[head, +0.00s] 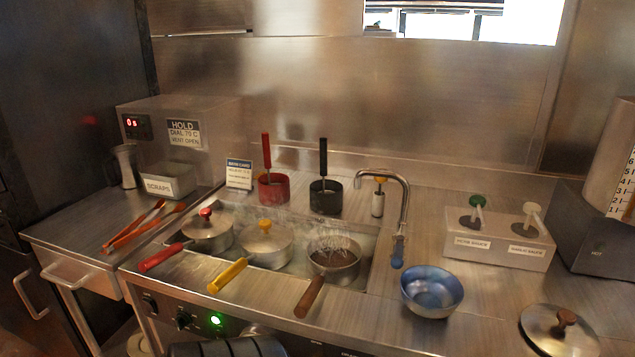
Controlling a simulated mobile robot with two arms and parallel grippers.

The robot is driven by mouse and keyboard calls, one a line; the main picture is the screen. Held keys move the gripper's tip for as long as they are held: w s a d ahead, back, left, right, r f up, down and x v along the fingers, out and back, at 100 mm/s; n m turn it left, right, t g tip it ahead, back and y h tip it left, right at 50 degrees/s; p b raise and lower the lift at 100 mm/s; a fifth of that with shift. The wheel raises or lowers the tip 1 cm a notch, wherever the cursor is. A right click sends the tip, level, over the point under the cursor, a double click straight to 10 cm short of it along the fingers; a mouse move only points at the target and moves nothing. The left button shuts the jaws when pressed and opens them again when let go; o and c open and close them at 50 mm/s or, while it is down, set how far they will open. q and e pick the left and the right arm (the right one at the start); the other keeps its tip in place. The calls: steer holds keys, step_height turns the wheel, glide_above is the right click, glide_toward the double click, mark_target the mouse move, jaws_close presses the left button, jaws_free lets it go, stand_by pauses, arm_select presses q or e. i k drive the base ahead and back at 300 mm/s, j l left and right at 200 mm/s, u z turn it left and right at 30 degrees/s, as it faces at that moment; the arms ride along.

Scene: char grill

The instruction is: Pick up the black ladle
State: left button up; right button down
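The black ladle (325,197) stands on the steel counter behind the sink wells, left of the tap. It shows as a dark round cup with a black handle rising straight up. The red ladle (273,188), of like shape with a red upright handle, stands just to its left. There is a small gap between the two. Neither of my grippers can be made out in the head view.
The curved tap (404,205) stands right of the ladle. A blue bowl (432,291) is at front right.

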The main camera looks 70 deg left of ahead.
mark_target(323, 144)
steer(key=u, duration=2.1)
